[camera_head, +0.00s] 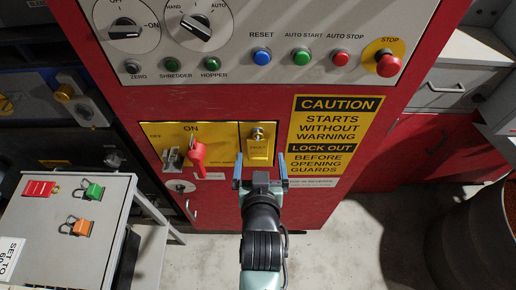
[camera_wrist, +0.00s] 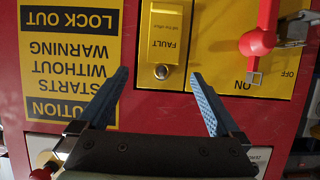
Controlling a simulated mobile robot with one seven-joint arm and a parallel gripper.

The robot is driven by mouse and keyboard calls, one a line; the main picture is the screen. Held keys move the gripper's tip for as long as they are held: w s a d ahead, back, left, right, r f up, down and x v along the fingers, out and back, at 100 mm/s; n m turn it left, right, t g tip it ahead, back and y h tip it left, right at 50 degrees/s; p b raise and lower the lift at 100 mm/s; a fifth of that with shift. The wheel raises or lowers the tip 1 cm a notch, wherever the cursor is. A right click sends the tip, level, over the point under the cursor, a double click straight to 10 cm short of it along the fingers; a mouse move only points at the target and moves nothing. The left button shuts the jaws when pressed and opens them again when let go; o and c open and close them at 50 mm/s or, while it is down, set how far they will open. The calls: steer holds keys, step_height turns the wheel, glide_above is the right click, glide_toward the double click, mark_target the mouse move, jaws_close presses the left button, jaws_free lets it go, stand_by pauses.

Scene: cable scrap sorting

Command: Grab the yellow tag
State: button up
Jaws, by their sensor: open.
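The yellow tag (camera_head: 259,149) carries the word FAULT and hangs flat on the red cabinet front, at a silver round stud. In the wrist view the yellow tag (camera_wrist: 168,30) is upside down, with its stud below the lettering. My gripper (camera_head: 259,168) is open, its two blue fingers spread to either side of the tag's lower part in the head view. In the wrist view my gripper (camera_wrist: 160,75) shows nothing between its fingers but the tag and red panel beyond. I cannot tell how far the fingertips are from the panel.
A red lever handle (camera_head: 196,155) sticks out of the yellow ON/OFF plate left of the tag. A yellow caution sign (camera_head: 330,133) is to the right. Knobs and a red stop button (camera_head: 388,64) are above. A grey stand (camera_head: 45,215) with padlocks is at lower left.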

mark_target(258, 146)
steer(key=shift+a+p+x, duration=0.15)
steer(key=shift+p+x, duration=0.1)
steer(key=shift+x, duration=1.35)
steer(key=shift+a+p+x, duration=0.1)
steer(key=shift+p+x, duration=0.1)
steer(key=shift+x, duration=1.4)
steer(key=shift+r, duration=0.15)
jaws_close()
